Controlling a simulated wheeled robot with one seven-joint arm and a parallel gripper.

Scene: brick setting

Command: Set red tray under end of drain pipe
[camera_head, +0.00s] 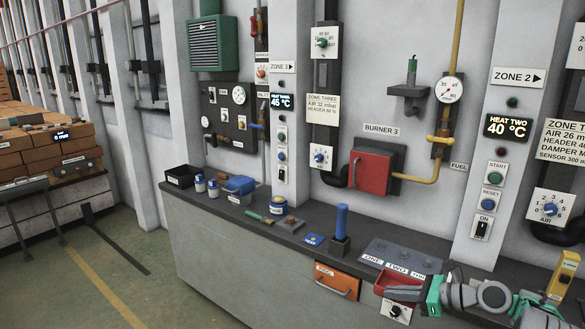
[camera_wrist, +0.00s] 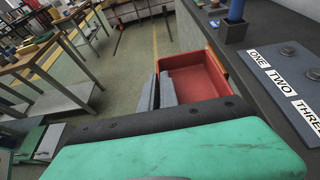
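The red tray (camera_head: 392,278) is an open shallow box at the front edge of the counter, in the lower right of the head view. In the wrist view the tray (camera_wrist: 197,78) appears upright and empty, with the floor below it. My gripper (camera_head: 408,292) comes in from the right and meets the tray's near side. In the wrist view its two grey fingers (camera_wrist: 158,92) are close together at the tray's left wall and appear shut on it. I cannot make out a drain pipe end in either view.
An orange drawer front (camera_head: 337,281) with a handle is beside the tray. A blue cylinder (camera_head: 341,221) stands in a dark holder on the counter, near a ONE-TWO plate (camera_head: 402,256). A red burner box (camera_head: 371,170) is on the wall.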

